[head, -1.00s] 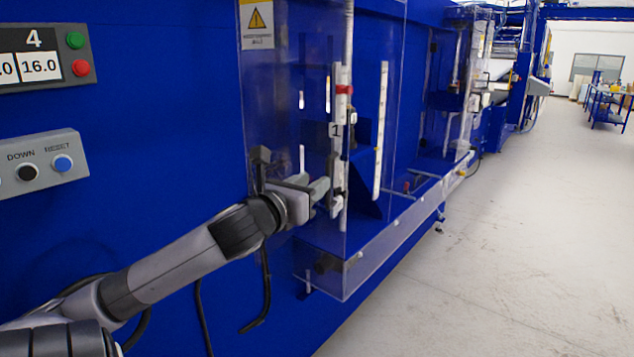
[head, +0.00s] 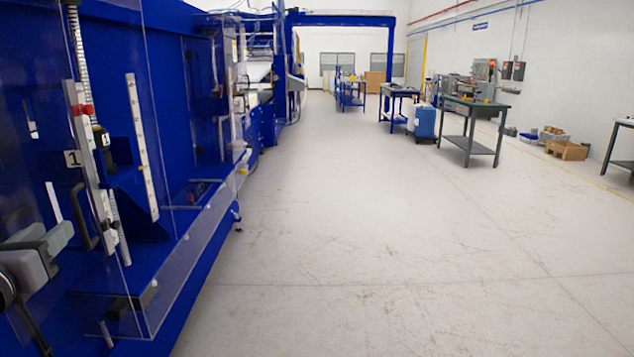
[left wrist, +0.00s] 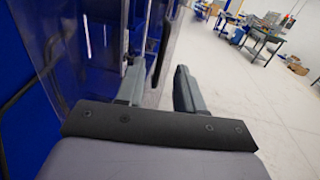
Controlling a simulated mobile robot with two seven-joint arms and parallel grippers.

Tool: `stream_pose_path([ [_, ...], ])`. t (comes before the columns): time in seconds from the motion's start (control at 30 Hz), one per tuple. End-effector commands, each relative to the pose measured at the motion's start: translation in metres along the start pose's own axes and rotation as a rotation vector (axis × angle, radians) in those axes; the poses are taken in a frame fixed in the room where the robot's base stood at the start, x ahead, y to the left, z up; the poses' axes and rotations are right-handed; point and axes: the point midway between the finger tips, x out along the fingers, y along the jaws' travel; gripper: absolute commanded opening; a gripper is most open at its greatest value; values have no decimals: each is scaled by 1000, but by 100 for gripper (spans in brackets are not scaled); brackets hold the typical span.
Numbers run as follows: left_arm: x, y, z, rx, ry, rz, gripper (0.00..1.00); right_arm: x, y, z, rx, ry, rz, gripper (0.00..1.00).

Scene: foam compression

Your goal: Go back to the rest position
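My left gripper (head: 56,243) is at the lower left edge of the head view, in front of the clear guard of the blue machine (head: 180,262). In the left wrist view my left gripper (left wrist: 158,88) has its two grey fingers spread apart, with nothing held between them. A black door handle (head: 84,216) on the clear guard is just right of the fingertips in the head view, and a gap shows between them. The handle also shows beyond the fingers in the left wrist view (left wrist: 161,55). My right gripper is in neither view.
A wide bare floor (head: 380,250) lies right of the machine. Workbenches (head: 470,125), a blue bin (head: 423,121) and a wooden crate (head: 567,150) stand farther back. The white scale marked 1 (head: 88,165) and a red clip (head: 82,110) are by the guard.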

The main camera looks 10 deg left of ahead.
Motion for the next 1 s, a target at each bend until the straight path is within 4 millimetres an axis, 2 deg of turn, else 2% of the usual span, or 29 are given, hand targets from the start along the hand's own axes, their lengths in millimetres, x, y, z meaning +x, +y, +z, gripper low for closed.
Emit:
stream_pose_path([
  [0.07,1,1,-15,-62,28,1,37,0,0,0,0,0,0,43],
  [0.17,0,1,-52,-232,93,4,37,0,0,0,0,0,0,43],
  [0.33,-12,-8,-141,-670,249,43,37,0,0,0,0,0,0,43],
  [0.47,-32,-25,-208,-1022,365,106,37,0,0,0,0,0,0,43],
  [0.6,-62,-52,-274,-1399,480,208,37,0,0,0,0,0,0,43],
  [0.8,-118,-106,-352,-1934,624,417,37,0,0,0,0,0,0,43],
  [0.9,-149,-138,-380,-2188,680,546,37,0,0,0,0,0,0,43],
  [1.0,-177,-169,-400,-2404,721,675,37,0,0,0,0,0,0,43],
])
